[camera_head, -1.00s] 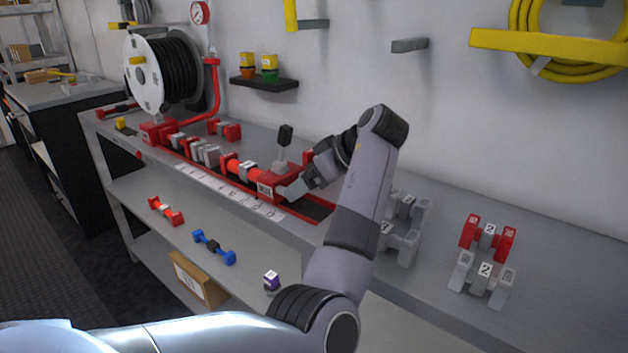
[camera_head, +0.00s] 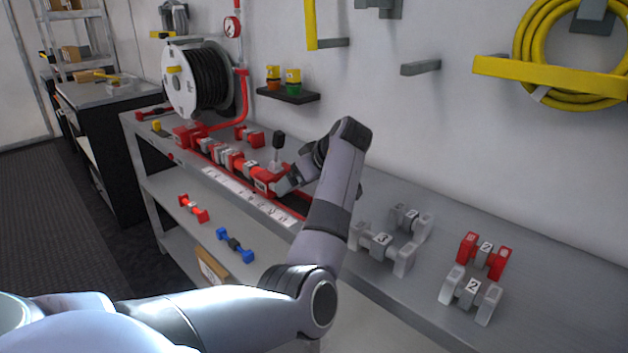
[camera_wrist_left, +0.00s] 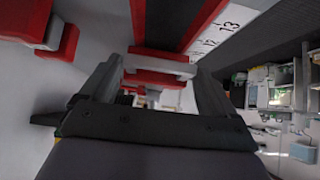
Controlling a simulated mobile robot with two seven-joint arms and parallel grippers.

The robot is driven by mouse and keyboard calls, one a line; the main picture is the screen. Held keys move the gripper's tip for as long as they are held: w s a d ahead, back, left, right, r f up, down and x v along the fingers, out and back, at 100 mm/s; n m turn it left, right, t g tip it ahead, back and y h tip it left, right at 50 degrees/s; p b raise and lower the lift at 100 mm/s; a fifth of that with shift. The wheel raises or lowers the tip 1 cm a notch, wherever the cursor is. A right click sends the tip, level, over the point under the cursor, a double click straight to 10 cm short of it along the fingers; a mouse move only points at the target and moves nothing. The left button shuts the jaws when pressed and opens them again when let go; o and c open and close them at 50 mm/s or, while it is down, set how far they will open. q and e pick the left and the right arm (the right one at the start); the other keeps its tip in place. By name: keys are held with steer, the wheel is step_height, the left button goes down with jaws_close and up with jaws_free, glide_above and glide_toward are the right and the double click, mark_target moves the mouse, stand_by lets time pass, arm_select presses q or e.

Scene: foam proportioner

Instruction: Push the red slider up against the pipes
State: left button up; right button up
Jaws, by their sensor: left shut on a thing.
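The red slider (camera_head: 266,180) sits on the red-edged track along the bench, with a grey block and black upright knob on top. My left gripper (camera_head: 287,183) is at the slider's right end, away from the hose reel. In the left wrist view its fingers (camera_wrist_left: 160,80) are shut on a part of the slider (camera_wrist_left: 155,77), with a grey bar across it. Red and grey pipes (camera_head: 226,155) lie in a row on the track left of the slider, close to it. Whether they touch is too small to tell. My right gripper is not in view.
A hose reel (camera_head: 198,82) stands at the track's far left end. A white number strip (camera_head: 245,194) runs along the front edge. Grey and red pipe pieces (camera_head: 484,256) stand on the bench at right. A loose red piece (camera_head: 250,137) lies behind the track.

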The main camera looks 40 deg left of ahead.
arm_select(q)
steer(key=shift+a+r, duration=0.2)
steer(key=shift+a, duration=0.35)
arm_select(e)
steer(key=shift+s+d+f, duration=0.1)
arm_select(q)
steer(key=shift+r, duration=0.1)
steer(key=o, duration=1.2)
steer(key=shift+a+f, duration=0.3)
steer(key=v, duration=0.7)
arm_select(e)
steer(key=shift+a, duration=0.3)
